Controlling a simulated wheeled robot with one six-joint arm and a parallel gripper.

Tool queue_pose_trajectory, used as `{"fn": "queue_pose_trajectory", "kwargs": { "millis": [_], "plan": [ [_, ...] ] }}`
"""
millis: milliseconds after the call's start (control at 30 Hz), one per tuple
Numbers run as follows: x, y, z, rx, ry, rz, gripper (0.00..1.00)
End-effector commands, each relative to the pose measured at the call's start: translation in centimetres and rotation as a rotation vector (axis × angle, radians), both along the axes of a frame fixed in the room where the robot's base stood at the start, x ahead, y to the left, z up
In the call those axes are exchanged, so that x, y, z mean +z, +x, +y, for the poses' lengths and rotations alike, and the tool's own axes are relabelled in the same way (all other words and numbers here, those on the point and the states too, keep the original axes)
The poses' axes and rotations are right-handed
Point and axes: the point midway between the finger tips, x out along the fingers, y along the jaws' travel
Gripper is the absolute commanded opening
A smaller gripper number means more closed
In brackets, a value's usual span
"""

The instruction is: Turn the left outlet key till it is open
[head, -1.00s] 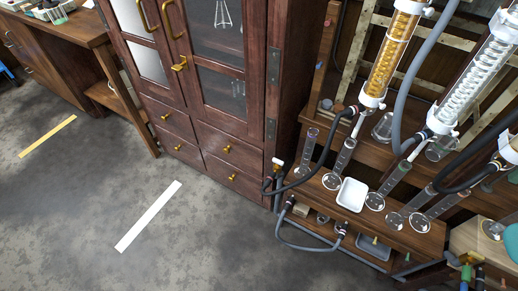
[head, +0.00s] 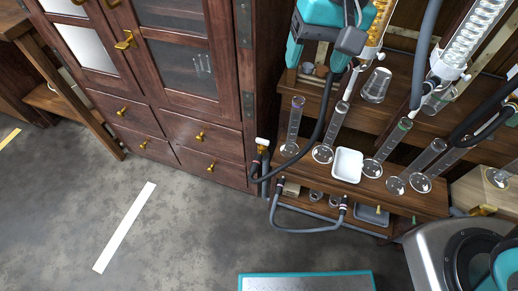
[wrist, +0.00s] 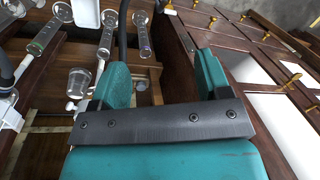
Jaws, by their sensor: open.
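A tap with a white handle (head: 262,142) stands at the left end of the low wooden bench, by the cabinet corner, with dark hoses at it. I cannot tell for sure whether it is the left outlet key, nor how far it is turned. My gripper (head: 320,30) is at the top of the head view, in front of the left condenser, above and to the right of the tap. In the wrist view my gripper (wrist: 162,82) has its two teal fingers wide apart with nothing held between them.
Glass cylinders (head: 330,140) and a white tray (head: 347,164) stand on the low bench. The left condenser (head: 378,22) and a clear one (head: 452,45) hang at the right. A grey hose (head: 300,228) loops below the bench. The wooden cabinet (head: 180,100) is at left. The floor before it is clear.

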Motion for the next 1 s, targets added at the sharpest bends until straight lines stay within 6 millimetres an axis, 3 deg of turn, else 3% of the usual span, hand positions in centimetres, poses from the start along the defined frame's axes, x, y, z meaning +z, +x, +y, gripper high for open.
{"fn": "queue_pose_trajectory", "kwargs": {
  "millis": [33,200,367,567,1000],
  "plan": [
    [-4.8,2.0,1.8,-0.069,-0.035,0.016,0.70],
    [-12.0,6.3,5.9,-0.304,-0.121,0.027,0.70],
    [-15.1,7.9,7.7,-0.418,-0.157,0.024,0.70],
    [-17.3,8.1,7.8,-0.440,-0.165,0.024,0.70],
    [-27.2,8.0,7.7,-0.438,-0.164,0.025,0.70]
  ]
}}
